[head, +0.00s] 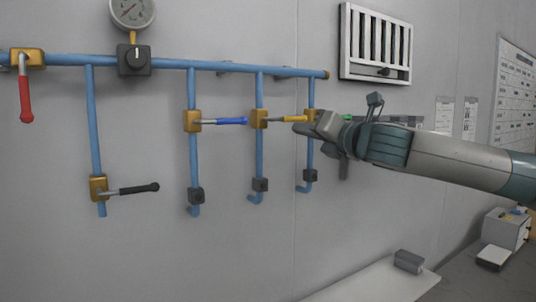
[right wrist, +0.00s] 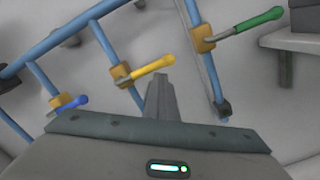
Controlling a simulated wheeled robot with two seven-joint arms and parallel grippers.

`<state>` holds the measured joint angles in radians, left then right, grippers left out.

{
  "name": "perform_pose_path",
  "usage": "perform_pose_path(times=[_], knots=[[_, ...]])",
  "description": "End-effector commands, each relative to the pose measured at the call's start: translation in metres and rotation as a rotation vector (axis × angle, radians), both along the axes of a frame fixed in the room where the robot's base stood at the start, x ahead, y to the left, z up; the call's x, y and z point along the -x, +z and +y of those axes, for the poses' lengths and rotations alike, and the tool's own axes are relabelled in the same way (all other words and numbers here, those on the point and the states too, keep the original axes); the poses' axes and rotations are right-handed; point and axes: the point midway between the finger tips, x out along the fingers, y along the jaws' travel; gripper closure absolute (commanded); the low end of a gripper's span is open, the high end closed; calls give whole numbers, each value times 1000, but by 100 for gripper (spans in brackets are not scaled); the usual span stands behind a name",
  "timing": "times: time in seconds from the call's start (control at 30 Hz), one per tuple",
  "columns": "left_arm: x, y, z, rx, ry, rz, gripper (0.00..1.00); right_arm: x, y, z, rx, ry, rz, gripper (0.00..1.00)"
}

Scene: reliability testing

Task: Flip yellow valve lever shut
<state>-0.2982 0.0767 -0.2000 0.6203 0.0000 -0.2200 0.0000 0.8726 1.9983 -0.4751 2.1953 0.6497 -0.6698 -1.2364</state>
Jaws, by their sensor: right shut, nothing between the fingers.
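The yellow valve lever (head: 291,119) sticks out to the right, roughly level, from its brass valve body (head: 259,118) on a vertical blue pipe. The lever lies across that pipe. My right gripper (head: 306,127) is shut and empty, with its tip close to the lever's free end in the head view; I cannot tell whether they touch. In the right wrist view the yellow lever (right wrist: 152,67) shows just beyond the shut fingers (right wrist: 158,84), up and to their left. My left gripper is in neither view.
Beside it are a blue lever (head: 230,121), and a green lever (right wrist: 258,20) partly hidden behind my gripper in the head view. A black lever (head: 138,189), a red lever (head: 26,99) and a gauge (head: 132,12) are farther left. A white vent (head: 375,45) hangs above.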

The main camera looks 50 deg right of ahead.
Motion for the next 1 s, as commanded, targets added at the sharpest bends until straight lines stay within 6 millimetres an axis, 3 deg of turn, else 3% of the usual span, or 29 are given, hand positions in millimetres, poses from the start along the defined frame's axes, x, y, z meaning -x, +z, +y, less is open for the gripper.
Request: perform_pose_path(times=[0.23, 0.77, 1.0], knots=[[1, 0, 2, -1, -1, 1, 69, 8, 4, -1, 85, 1, 18, 100], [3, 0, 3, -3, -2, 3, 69, 9, 7, -1, 98, 0, 16, 100], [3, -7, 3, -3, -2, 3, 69, 5, -4, -3, 96, 2, 18, 100]])
